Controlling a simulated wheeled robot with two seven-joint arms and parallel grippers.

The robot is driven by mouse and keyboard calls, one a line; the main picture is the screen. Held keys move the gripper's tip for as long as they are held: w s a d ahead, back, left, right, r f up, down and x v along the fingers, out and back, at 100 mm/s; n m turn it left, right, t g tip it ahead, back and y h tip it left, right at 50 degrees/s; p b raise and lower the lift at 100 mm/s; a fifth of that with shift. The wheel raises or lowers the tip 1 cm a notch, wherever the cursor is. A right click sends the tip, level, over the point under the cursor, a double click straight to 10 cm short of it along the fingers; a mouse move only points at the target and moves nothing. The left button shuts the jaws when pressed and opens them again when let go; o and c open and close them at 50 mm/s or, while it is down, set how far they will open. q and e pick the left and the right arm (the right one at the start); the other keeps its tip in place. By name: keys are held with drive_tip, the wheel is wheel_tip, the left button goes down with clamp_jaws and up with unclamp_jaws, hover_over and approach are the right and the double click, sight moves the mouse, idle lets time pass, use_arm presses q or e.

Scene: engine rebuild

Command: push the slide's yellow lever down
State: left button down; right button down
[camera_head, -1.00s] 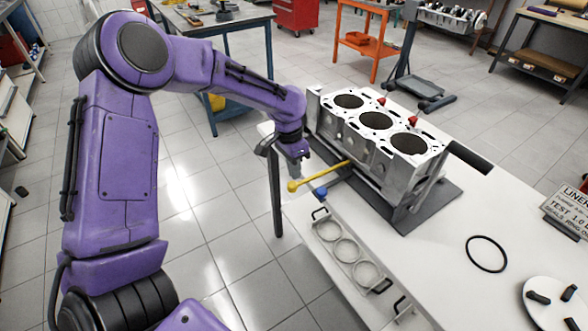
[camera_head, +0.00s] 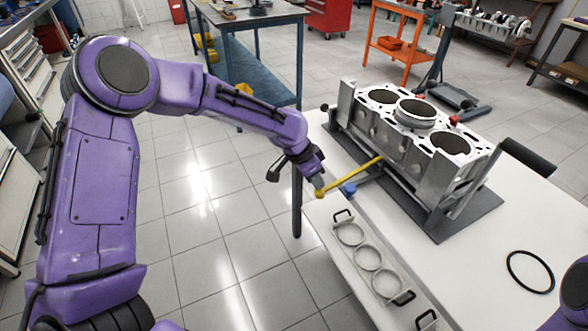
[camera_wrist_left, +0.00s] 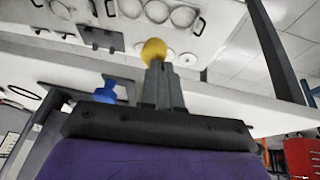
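The yellow lever (camera_head: 362,167) slopes down to the left from the front side of the grey engine block (camera_head: 410,150) and ends in a yellow ball. My left gripper (camera_head: 319,185) is at that ball end, fingers pointing down. In the left wrist view my left gripper's fingers (camera_wrist_left: 161,84) are together, with the yellow ball (camera_wrist_left: 154,50) just beyond their tips. I cannot tell whether they touch it; the lever's rod is hidden there. A grey ring-shaped rim stands up at the block's middle bore (camera_head: 416,113). My right gripper is out of view.
A blue knob (camera_head: 348,189) sits close to the lever at the table's edge. A pale tray with several rings (camera_head: 367,257) lies along the front edge. A black ring (camera_head: 530,271) lies on the white table, which is otherwise mostly clear. A dark plate (camera_head: 445,228) is under the block.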

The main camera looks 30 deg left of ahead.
use_arm(q)
drive_tip(key=shift+s+d+f, duration=0.1)
drive_tip(key=shift+s+d, duration=0.05)
drive_tip(key=shift+d, duration=0.15)
drive_tip(key=a+r+p, duration=0.3)
drive_tip(key=r+p, duration=0.1)
drive_tip(key=r, duration=0.9)
drive_tip(key=shift+s+a, duration=0.3)
drive_tip(key=shift+s, duration=0.05)
drive_tip(key=shift+r, duration=0.1)
